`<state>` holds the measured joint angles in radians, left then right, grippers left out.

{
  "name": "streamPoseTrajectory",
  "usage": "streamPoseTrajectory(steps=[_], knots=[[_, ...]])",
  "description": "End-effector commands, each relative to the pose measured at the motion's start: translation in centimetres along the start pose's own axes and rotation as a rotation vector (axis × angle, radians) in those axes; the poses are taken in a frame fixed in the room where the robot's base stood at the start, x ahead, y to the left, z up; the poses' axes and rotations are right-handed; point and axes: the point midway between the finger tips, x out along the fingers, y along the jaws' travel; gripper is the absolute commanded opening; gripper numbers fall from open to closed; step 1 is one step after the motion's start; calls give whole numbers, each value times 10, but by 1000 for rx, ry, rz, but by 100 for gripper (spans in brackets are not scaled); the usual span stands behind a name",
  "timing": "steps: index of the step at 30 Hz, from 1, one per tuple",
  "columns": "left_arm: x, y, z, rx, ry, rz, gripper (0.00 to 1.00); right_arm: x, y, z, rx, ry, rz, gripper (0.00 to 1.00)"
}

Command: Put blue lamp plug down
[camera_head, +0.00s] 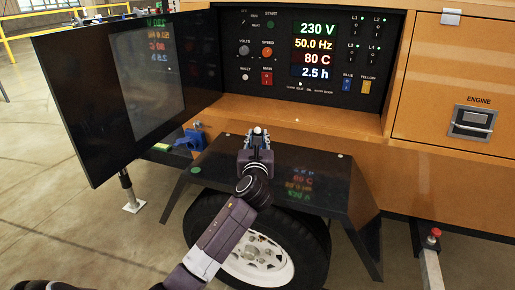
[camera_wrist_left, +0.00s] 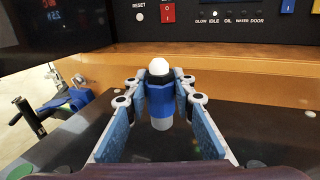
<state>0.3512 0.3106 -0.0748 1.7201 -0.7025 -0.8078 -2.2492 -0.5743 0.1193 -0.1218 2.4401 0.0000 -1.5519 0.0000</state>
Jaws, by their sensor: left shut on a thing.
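My left gripper (camera_head: 257,140) is above the black fender shelf, in front of the control panel. In the left wrist view its fingers (camera_wrist_left: 160,100) are closed on the blue lamp plug (camera_wrist_left: 161,108), a short upright cylinder with a blue band, a grey lower end and a white rounded top. The plug is mostly hidden by the fingers in the head view. I cannot tell whether its lower end touches the shelf. My right gripper is not in view.
The black fender shelf (camera_head: 305,180) has free room right of my gripper. A blue fitting (camera_head: 190,141) sits at its left, below the open black door (camera_head: 85,95). The control panel (camera_head: 320,60) with lit readouts is behind. An orange wall (camera_head: 440,95) is at the right.

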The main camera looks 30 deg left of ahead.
Motion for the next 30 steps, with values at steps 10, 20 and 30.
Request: streamPoseTrajectory(steps=[10, 20, 30], knots=[[0, 0, -33, 0, 0, 0, 0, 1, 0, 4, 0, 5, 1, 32], [0, 0, -36, 1, 2, 0, 32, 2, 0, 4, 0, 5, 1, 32], [0, 0, -36, 1, 1, 0, 41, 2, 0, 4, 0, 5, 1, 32]])
